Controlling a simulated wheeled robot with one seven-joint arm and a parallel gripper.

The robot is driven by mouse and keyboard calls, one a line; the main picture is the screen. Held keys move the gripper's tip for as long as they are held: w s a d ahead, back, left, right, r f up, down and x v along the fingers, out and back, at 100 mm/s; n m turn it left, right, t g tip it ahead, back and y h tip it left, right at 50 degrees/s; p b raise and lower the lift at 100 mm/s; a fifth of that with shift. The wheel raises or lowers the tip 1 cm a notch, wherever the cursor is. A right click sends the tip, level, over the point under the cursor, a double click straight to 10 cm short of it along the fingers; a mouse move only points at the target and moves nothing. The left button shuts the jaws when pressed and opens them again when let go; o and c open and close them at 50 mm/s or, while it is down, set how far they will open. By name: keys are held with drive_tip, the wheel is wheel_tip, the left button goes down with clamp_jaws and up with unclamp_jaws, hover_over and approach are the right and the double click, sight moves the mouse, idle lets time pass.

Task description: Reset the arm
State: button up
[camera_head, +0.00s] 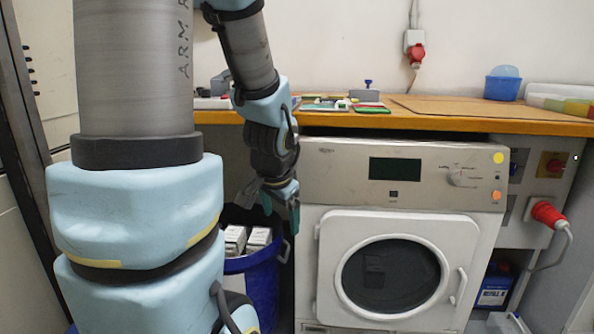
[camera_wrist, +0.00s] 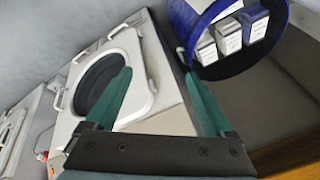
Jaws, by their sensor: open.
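My gripper (camera_head: 281,203) hangs pointing downward in the head view, in front of the counter's front edge and left of the white dryer. In the wrist view my gripper (camera_wrist: 158,92) shows two green fingers spread apart with nothing between them. The arm reaches down from the top of the head view, beside my large grey and light blue column. The gripper is close to the blue bin's upper right side in the head view; I cannot tell the exact gap.
A blue bin (camera_head: 262,284) holding several white boxes (camera_wrist: 229,36) stands below the counter. The white dryer (camera_head: 339,232) has a closed round door. The wooden counter (camera_head: 455,112) carries small items and a blue tub (camera_head: 502,88). A red plug (camera_head: 545,212) sits at right.

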drive_tip(key=s+a+f+n+g, duration=0.2)
drive_tip(key=s+a+n+g, duration=0.1)
drive_tip(key=s+n, duration=0.45)
wheel_tip(320, 180, up, 24)
drive_tip(key=p, duration=2.4)
drive_tip(key=shift+w+f, duration=0.15)
drive_tip(key=shift+w, duration=0.2)
drive_tip(key=shift+o, duration=0.4)
